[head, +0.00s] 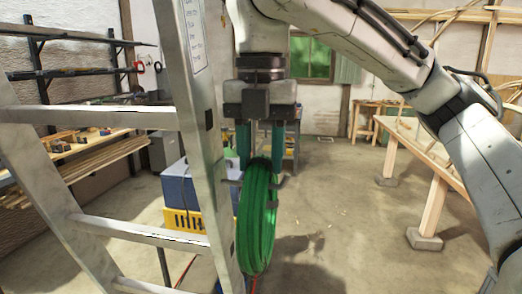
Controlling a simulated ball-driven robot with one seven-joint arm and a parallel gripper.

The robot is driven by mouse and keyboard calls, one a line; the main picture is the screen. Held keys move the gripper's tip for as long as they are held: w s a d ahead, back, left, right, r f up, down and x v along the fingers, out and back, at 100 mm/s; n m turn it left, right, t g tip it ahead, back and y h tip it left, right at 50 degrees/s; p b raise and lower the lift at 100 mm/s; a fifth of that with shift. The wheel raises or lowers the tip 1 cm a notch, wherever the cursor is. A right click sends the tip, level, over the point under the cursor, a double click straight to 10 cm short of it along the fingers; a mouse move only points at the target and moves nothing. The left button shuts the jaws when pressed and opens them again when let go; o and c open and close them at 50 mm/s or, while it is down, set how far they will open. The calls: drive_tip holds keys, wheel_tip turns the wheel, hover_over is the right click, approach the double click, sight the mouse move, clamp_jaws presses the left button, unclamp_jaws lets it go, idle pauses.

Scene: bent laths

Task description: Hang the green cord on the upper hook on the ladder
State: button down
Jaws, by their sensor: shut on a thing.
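The green cord (257,225) is a coil hanging upright under my gripper (261,158), beside the ladder's right rail. My gripper points down and is shut on the top of the coil, where a dark band shows between the teal fingers. The aluminium ladder (203,130) stands at the left, close to the camera. A thin grey hook (231,182) reaches right from its rail at the height of the coil's upper part. A dark end shows right of the coil. The coil covers the middle, so I cannot tell whether the cord rests on the hook.
A blue and yellow box (183,195) stands behind the ladder. A workbench with timber (100,150) and shelves (70,35) are at the left. A wooden trestle (435,190) stands at the right. The floor (335,220) between is clear. A red cord (254,284) shows below the coil.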

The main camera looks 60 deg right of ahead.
drive_tip(key=shift+f, duration=0.2)
drive_tip(key=c, duration=0.7)
unclamp_jaws()
drive_tip(key=shift+o, duration=0.2)
drive_tip(key=shift+f+b, duration=0.2)
drive_tip(key=shift+b, duration=0.35)
wheel_tip(320, 180, up, 11)
drive_tip(key=shift+w+d+r+p, duration=0.15)
drive_tip(key=shift+p, duration=0.25)
